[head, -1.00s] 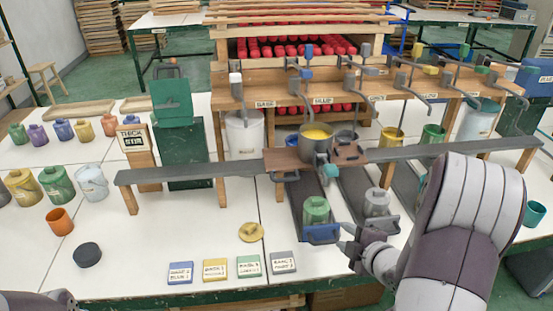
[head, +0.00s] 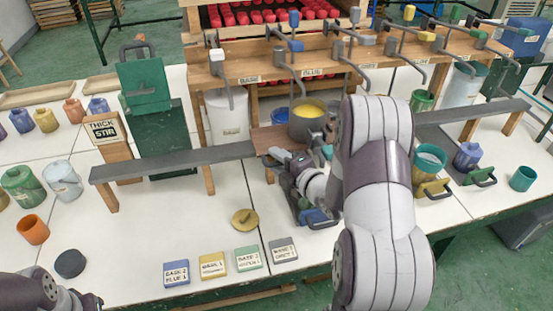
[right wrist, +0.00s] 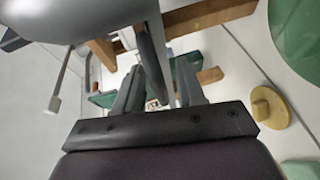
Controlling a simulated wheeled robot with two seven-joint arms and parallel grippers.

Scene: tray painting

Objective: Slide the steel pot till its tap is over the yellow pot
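The steel pot (head: 306,128), with yellow paint inside, sits on a wooden carriage (head: 268,138) on the long grey rail, in the head view. My right arm hides its right side and I cannot make out its tap. My left gripper (head: 92,301) is at the bottom left edge, barely showing.
A wooden shelf (head: 270,72) with levers runs behind the rail (head: 170,162). A blue pot (head: 281,116) and a white bucket (head: 227,118) stand near the steel pot. A brass lidlike disc (head: 245,219) and label cards (head: 213,266) lie on the table in front.

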